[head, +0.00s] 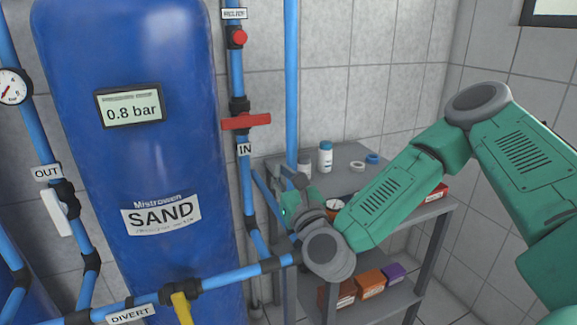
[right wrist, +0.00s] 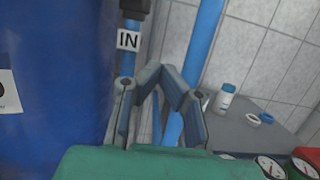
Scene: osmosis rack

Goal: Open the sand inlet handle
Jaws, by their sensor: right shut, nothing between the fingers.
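The sand inlet handle (head: 246,121) is a red bar lying crosswise on the vertical blue inlet pipe, just above the IN label (head: 245,149). The label also shows in the right wrist view (right wrist: 127,40), but the red handle does not. The blue SAND tank (head: 150,160) stands to the left of the pipe. My right gripper (head: 297,179) is below and to the right of the handle, apart from it. In the right wrist view my right gripper (right wrist: 172,76) is shut with nothing in it. My left gripper is not in view.
A grey shelf cart (head: 345,155) stands behind my right arm, with a white bottle (head: 325,157) and boxes on it. A yellow divert handle (head: 182,308) and a white outlet handle (head: 57,213) sit on other pipes. A red relief knob (head: 239,38) is above the inlet handle.

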